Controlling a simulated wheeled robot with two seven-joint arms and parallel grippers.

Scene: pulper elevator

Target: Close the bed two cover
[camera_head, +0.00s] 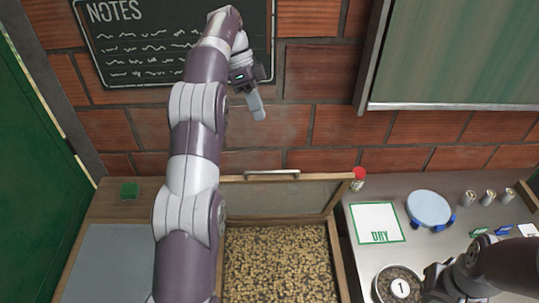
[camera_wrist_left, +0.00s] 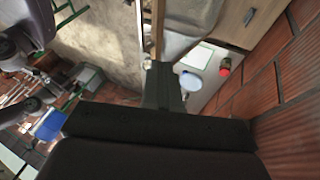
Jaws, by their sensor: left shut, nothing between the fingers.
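An open bed (camera_head: 217,279) full of tan beans lies at the bottom middle of the head view. Its framed cover (camera_head: 285,199) stands raised at the back, with a metal handle (camera_head: 272,174) along its top edge. No bed number shows, so I cannot tell for sure that this is bed two. My left gripper (camera_head: 257,106) is shut and empty, above and behind the handle, in front of the brick wall and apart from the cover. In the left wrist view its fingers (camera_wrist_left: 162,88) show closed. My right arm enters at the lower right; its gripper's jaws cannot be made out.
A grey panel (camera_head: 108,265) lies left of the bed, with a green block (camera_head: 129,190) behind it. On the right counter are a DRY card (camera_head: 377,223), a pale blue round dish (camera_head: 429,207), a red-capped jar (camera_head: 358,179) and a bean container marked 1 (camera_head: 399,287).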

